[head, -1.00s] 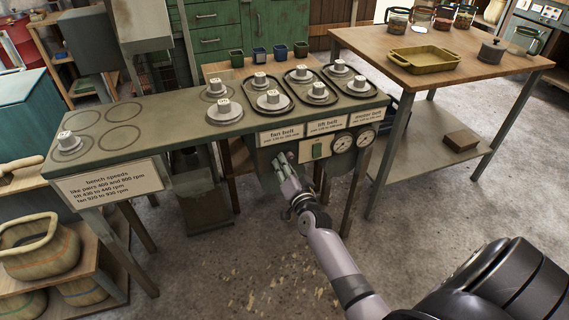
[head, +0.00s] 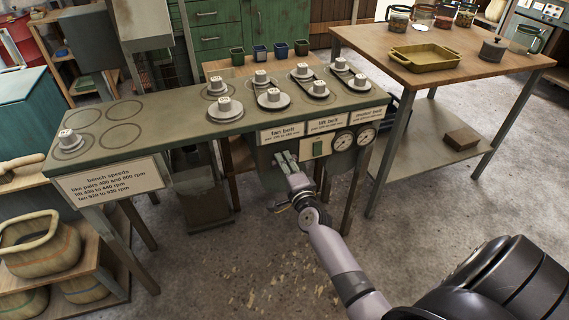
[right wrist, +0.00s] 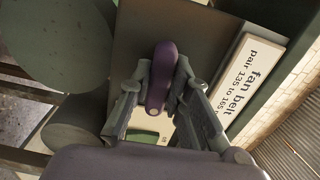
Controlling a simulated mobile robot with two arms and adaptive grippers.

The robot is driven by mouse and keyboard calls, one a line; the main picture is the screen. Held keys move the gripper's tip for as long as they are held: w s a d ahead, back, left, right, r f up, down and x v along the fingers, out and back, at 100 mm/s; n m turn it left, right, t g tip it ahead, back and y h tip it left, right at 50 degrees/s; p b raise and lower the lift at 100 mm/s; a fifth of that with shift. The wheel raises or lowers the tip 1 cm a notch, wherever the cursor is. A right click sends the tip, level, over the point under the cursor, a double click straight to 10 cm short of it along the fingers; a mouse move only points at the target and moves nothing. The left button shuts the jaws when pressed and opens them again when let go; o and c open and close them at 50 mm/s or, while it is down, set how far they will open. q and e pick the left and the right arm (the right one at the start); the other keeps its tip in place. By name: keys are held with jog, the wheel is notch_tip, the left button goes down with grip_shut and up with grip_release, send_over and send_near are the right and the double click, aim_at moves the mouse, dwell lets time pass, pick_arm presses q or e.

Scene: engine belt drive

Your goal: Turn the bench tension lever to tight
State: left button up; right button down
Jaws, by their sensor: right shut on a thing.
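The belt bench (head: 150,130) has a green control panel (head: 268,157) on its front, under the belt labels. A purple lever (right wrist: 162,75) stands out from the panel in the right wrist view. The two fingers of my right gripper (right wrist: 160,95) are closed on its sides. In the head view my right gripper (head: 287,160) is at the panel's left part and mostly hides the lever there. Pairs of grey pulleys stand on the bench top. Dark belts (head: 310,80) run close between the right-hand pairs. My left gripper is not in view.
The fan belt label (right wrist: 258,75) is close by. A wooden table (head: 480,75) stands to the right. Floor in front is clear.

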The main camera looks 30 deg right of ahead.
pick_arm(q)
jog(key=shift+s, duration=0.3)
pick_arm(e)
jog(key=shift+m, duration=0.4)
jog(key=c, duration=1.5)
grip_release()
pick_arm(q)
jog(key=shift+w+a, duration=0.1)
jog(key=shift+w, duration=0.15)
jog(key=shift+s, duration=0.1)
pick_arm(e)
jog(key=v, duration=1.2)
jog(key=shift+f, duration=0.1)
